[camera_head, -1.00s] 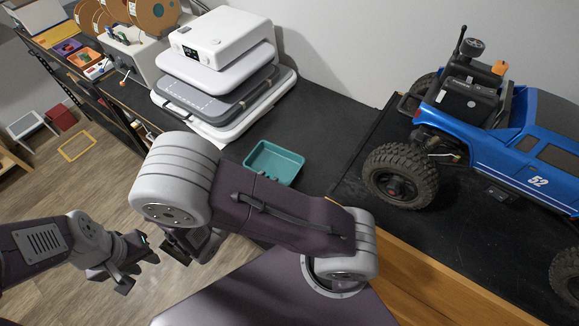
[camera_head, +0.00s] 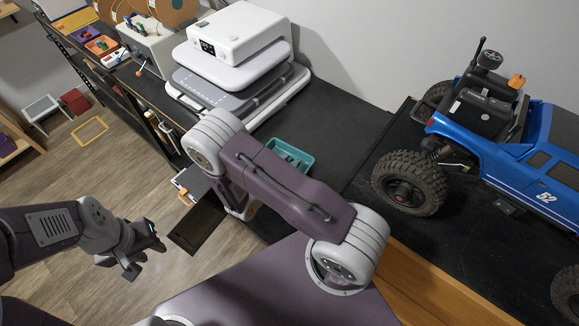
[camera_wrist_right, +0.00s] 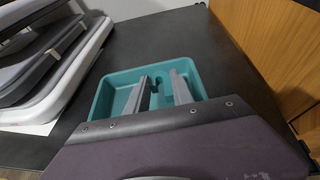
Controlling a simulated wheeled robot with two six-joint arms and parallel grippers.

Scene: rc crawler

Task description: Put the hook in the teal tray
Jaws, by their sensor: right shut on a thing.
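The teal tray (camera_head: 305,158) stands on the dark worktop, partly hidden behind my right arm. It also shows in the right wrist view (camera_wrist_right: 103,100), below my right gripper (camera_wrist_right: 161,84). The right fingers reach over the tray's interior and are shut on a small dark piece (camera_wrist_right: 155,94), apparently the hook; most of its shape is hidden. I cannot tell whether it touches the tray floor. My left gripper (camera_head: 146,257) hangs over the floor at the left, fingers apart and empty.
A blue crawler (camera_head: 530,150) sits on a dark mat at right. A wooden edge (camera_head: 440,285) runs along the front.

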